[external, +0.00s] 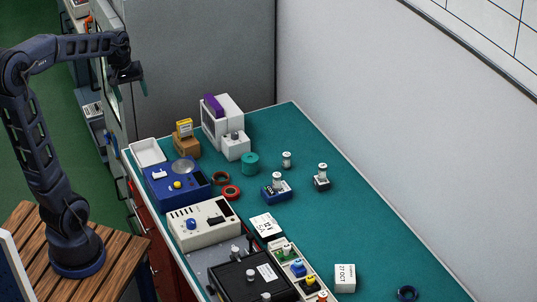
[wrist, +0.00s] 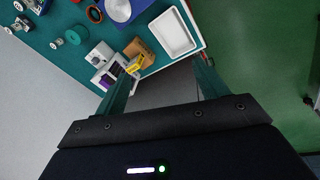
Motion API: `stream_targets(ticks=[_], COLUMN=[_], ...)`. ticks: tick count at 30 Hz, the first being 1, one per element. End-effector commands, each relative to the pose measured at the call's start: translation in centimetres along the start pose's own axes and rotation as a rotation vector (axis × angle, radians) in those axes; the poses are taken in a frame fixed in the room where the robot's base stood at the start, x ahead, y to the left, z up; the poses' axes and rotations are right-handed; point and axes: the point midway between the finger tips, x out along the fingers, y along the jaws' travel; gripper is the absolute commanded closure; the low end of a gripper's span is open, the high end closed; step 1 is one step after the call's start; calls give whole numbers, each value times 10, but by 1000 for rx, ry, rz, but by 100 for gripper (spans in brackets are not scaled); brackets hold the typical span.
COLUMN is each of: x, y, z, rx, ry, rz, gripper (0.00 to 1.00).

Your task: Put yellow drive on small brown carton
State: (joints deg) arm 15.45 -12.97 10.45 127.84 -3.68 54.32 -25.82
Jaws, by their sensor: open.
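The yellow drive (external: 184,127) rests on top of the small brown carton (external: 187,146) near the far left corner of the green bench. In the wrist view the yellow drive (wrist: 135,64) overlaps the brown carton (wrist: 141,51) in the same way. My gripper (external: 137,82) is raised in the air beyond the bench's far left edge, apart from the drive and carton. In the wrist view my gripper's two fingers (wrist: 163,82) are spread wide with nothing between them.
A white tray (external: 147,152) lies left of the carton. A blue instrument box (external: 180,186) sits in front. The bench's right side (external: 345,220) has free room.

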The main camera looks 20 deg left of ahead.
Motion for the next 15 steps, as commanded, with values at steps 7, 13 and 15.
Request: stream_targets(ticks=[7,13,15], x=[-32,-45,-48], y=[-41,-71,-80], z=[51,93,108], rx=[135,245,284], ry=[77,143,167], rz=[16,3,-7], gripper=[28,28,28])
